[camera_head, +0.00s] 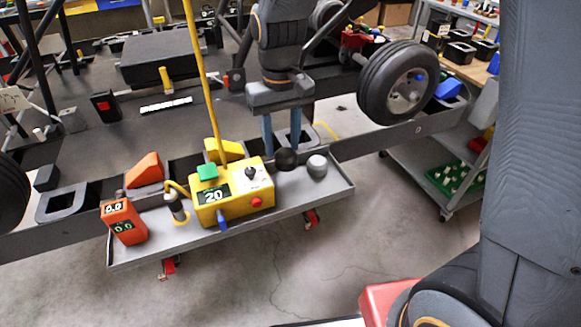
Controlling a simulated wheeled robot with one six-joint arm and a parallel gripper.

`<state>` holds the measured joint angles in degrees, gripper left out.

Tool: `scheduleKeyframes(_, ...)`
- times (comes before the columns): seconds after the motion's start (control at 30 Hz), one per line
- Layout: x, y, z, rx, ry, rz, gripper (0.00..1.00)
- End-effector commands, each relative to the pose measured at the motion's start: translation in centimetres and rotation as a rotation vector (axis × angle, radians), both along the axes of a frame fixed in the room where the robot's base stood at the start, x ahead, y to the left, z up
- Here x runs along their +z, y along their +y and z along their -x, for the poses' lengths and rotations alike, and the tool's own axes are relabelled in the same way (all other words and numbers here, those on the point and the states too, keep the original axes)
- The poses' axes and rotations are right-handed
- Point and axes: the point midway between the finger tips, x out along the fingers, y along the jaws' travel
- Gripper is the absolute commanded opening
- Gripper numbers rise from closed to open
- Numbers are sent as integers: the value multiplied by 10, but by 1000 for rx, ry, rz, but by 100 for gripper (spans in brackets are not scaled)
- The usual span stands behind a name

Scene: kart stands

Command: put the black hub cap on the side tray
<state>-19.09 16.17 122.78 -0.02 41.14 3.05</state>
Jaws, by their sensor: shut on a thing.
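The black hub cap (287,160) is a small dark round piece at the right part of the side tray (333,185). My gripper (281,148) points down above it, with its two blue fingers at the cap's upper edge. The gripper is shut on the black hub cap. The cap appears at or just above the tray floor; I cannot tell whether it touches it. The fingertips are partly hidden at the cap.
A grey round cap (317,166) sits on the tray just right of the black one. A yellow control box (235,203) stands close to the left, with an orange meter (123,219) further left. A kart wheel (398,83) is at upper right.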

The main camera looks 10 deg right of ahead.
Motion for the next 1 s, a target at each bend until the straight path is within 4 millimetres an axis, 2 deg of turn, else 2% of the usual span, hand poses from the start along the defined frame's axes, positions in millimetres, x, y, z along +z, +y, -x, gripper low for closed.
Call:
scheduleKeyframes(0.5, -60, 0, 1, 0, 2, 1, 15)
scheduleKeyframes(0.93, -66, 0, 0, 0, 0, 0, 15)
scheduleKeyframes(0.97, -66, 0, 0, 0, 0, 0, 41)
scheduleKeyframes(1.0, -66, 0, 0, 0, 0, 0, 47)
